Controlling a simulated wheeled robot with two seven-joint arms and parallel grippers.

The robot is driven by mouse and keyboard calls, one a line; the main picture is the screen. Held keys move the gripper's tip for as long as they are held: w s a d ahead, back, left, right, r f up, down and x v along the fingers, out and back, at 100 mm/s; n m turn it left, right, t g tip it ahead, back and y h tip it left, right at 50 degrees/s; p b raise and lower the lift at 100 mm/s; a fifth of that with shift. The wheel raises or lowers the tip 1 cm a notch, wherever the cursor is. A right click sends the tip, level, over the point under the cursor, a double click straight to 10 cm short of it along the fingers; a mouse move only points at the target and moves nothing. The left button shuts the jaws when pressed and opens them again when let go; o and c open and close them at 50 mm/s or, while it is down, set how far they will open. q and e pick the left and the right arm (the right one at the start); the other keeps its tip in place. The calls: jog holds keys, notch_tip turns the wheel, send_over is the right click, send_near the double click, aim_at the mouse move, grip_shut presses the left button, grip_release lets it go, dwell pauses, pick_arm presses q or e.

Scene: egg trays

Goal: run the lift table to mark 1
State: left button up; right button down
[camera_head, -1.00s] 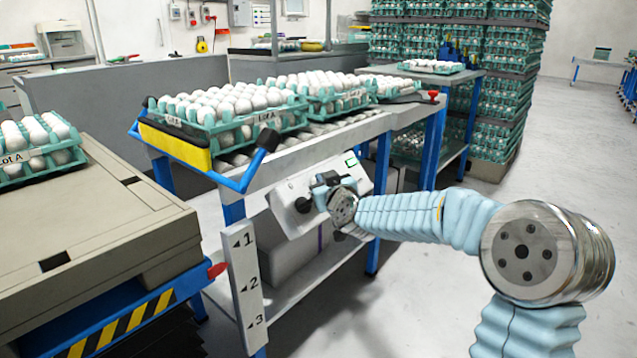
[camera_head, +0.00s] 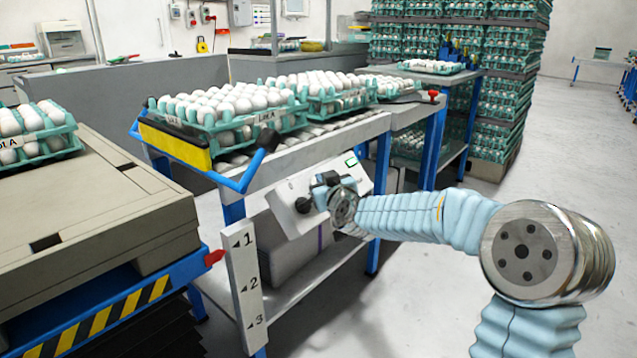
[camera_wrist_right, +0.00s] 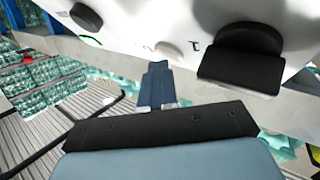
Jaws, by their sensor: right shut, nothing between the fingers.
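The lift table (camera_head: 90,210) stands at the left, a beige top on a blue frame with yellow-black stripes. Its red pointer (camera_head: 214,257) is beside the white mark plate (camera_head: 243,275), a little below mark 1 (camera_head: 243,240) and above mark 2 (camera_head: 248,284). The tilted control panel (camera_head: 288,208) has a black knob (camera_head: 303,205). My right gripper (camera_head: 328,186) is shut and empty at the panel and hides its middle. In the wrist view its closed fingertips (camera_wrist_right: 155,75) are just below a small round button (camera_wrist_right: 168,50); contact cannot be told. My left gripper is out of view.
An egg tray (camera_head: 40,145) rests on the lift table. More egg trays (camera_head: 225,125) stand on the roller conveyor behind a blue bar (camera_head: 240,182) and yellow block. Tall egg stacks (camera_head: 495,100) stand at the back. The floor at the right is clear.

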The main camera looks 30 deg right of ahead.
jog(key=shift+s+d+r, duration=0.3)
jog(key=shift+s+r, duration=0.35)
jog(key=shift+s+d+r, duration=0.25)
jog(key=shift+s+r, duration=0.3)
jog(key=shift+s, duration=0.05)
jog(key=shift+s+d+r, duration=0.2)
jog(key=shift+s+r, duration=0.35)
jog(key=shift+r, duration=0.05)
jog(key=shift+s+d+r, duration=0.25)
jog(key=shift+s+r, duration=0.3)
jog(key=shift+s, duration=0.05)
